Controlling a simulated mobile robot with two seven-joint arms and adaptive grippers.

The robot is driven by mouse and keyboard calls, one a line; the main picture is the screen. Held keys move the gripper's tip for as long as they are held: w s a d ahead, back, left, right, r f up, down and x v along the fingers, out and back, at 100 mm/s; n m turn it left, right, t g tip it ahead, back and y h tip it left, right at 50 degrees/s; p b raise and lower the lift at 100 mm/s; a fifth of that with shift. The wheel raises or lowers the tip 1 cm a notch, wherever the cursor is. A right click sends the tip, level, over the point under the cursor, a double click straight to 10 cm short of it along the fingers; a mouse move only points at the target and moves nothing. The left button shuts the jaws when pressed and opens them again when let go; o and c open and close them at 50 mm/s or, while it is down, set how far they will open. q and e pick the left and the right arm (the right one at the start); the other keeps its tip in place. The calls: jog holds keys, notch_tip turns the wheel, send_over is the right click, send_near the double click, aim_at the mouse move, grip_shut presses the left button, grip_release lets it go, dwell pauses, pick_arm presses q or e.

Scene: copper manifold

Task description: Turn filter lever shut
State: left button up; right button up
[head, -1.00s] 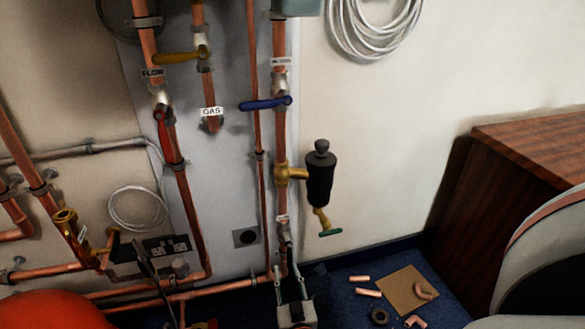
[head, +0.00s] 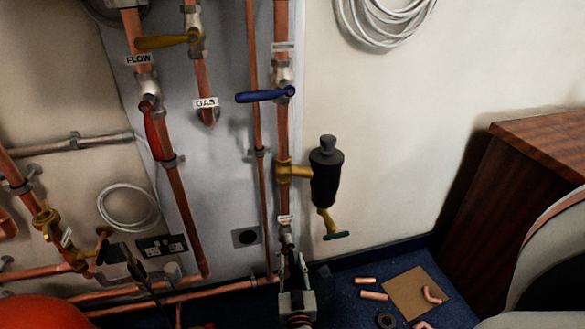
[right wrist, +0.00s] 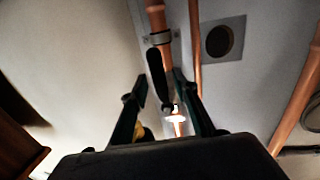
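The black filter (head: 325,178) hangs right of a vertical copper pipe in the head view, on a brass tee. In the right wrist view a dark lever (right wrist: 157,75) on a metal valve body lies between the two open fingers of this gripper (right wrist: 160,78). Contact with the lever cannot be made out. In the head view the gripper hides most of this valve. My left gripper is not in view.
A blue lever (head: 265,96) sits higher on the same pipe. A red lever (head: 153,130) and a yellow lever (head: 167,41) are further left. Pipe pieces and a brown board (head: 405,292) lie on the blue floor. A wooden cabinet (head: 535,150) stands at right.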

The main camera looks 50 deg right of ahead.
jog(key=shift+w+d, duration=0.35)
jog(key=shift+w, duration=0.1)
grip_shut()
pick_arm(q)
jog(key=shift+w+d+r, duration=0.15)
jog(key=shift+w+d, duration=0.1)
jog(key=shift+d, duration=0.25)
